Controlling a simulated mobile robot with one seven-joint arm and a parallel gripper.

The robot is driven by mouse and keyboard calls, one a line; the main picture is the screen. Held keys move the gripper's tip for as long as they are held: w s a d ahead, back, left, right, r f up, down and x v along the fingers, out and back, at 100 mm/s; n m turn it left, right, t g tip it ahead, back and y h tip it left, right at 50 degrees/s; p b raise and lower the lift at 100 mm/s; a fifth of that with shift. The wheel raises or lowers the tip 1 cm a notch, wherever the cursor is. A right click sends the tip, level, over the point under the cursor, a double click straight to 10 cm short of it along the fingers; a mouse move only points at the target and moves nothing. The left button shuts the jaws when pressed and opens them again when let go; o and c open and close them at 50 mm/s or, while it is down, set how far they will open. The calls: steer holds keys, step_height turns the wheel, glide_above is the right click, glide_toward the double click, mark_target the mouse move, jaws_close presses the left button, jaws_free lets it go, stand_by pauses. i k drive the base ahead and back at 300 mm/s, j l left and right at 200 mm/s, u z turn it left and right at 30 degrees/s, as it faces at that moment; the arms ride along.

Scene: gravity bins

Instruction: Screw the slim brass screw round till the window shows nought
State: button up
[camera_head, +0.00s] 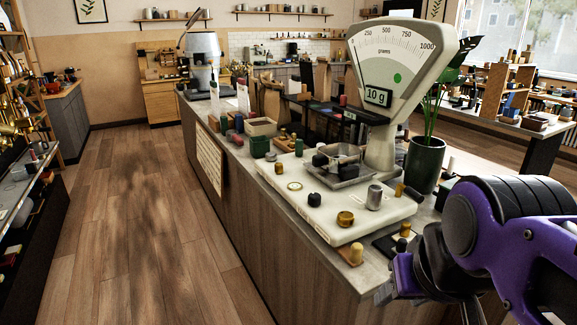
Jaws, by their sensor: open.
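A cream dial scale (400,62) stands on the counter. Its small dark window (378,97) reads 10 g, and a green dot shows on its face. On the scale's pale base (325,210) sit a wide brass knob (345,218), a small slim brass piece (278,168), a black knob (314,199) and a silver cylinder (374,197). I cannot tell for certain which piece is the slim brass screw. My gripper (386,291) is at the lower right, near the counter's front corner, apart from the base's knobs. Its fingertips are small and partly hidden by my purple arm.
A metal pan (342,168) rests on the base. A dark green plant pot (424,163) stands close right of the scale. A wooden peg (356,253) and a dark pad (392,243) lie near the counter's front. Small items crowd behind the base. The floor on the left is clear.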

mark_target(279, 167)
steer(key=j, duration=0.8)
steer(key=i+j, duration=0.1)
steer(key=j, duration=0.15)
steer(key=i+j, duration=0.1)
steer(key=j, duration=0.2)
steer(key=i+j, duration=0.1)
steer(key=j, duration=0.15)
